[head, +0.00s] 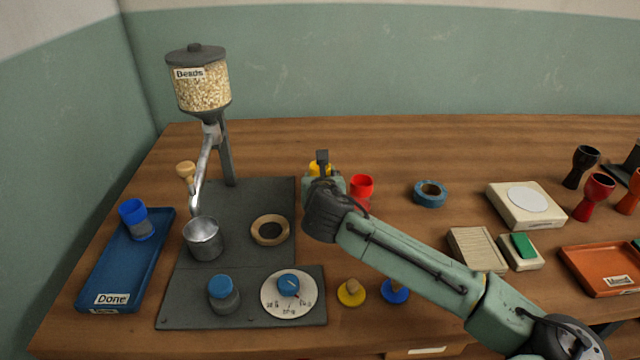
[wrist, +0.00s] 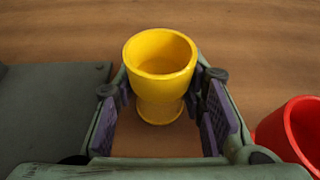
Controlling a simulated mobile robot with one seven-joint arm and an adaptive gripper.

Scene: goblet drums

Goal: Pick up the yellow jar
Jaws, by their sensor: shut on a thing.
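The yellow jar (wrist: 160,68) is a small goblet-shaped cup, upright and open at the top, between the two purple-padded fingers of my gripper (wrist: 162,100) in the wrist view. The gripper is shut on it. I cannot tell whether its foot touches the wooden table. In the head view only a bit of yellow (head: 319,169) shows; my gripper (head: 322,172) and arm hide the rest of the jar.
A red goblet (head: 361,186) stands close to the right of my gripper. The dark mat (head: 262,195) with the bead dispenser (head: 202,85) lies left. A blue tape roll (head: 430,194) lies further right. The table behind is clear.

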